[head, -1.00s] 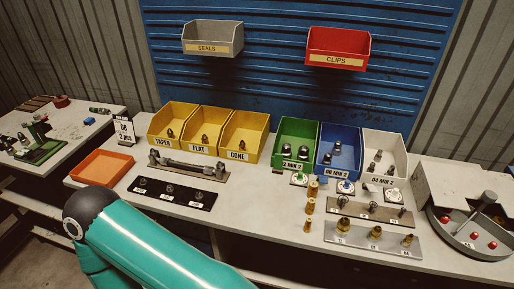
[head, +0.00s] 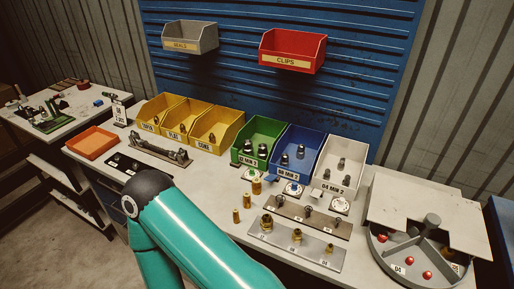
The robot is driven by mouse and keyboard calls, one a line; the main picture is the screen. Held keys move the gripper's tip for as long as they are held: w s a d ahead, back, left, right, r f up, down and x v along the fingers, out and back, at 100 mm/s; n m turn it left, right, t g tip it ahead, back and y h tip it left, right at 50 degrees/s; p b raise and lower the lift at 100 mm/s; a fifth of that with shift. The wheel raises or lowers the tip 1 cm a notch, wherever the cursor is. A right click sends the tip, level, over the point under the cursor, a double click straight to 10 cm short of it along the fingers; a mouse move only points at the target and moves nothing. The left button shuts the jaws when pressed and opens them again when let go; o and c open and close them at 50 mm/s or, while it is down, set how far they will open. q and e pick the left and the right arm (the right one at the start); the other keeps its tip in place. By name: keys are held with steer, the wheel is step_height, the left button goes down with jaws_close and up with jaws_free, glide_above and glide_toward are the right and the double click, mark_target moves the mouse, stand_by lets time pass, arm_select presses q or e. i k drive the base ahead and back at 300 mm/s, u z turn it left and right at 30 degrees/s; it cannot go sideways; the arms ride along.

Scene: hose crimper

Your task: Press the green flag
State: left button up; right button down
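The green bin (head: 258,139) stands on the bench between the yellow bins and the blue bin, with dark fittings in it. A small pale plate (head: 249,173) with a green part sits on the bench just in front of it; this looks like the green flag, but it is too small to tell its position. Similar plates stand before the blue bin (head: 292,189) and the white bin (head: 339,204). A teal link of my arm crosses the lower part of the view, in front of the bench. Neither of my grippers is in view.
Brass pieces (head: 246,201) stand in front of the plates. A grey rack (head: 296,243) with fittings lies nearer the front edge. A round divided tray (head: 418,262) with red balls is at the right, an orange tray (head: 92,143) at the left.

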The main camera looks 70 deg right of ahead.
mark_target(235, 155)
steer(key=z, duration=1)
steer(key=i, duration=0.95)
steer(key=z, duration=0.3)
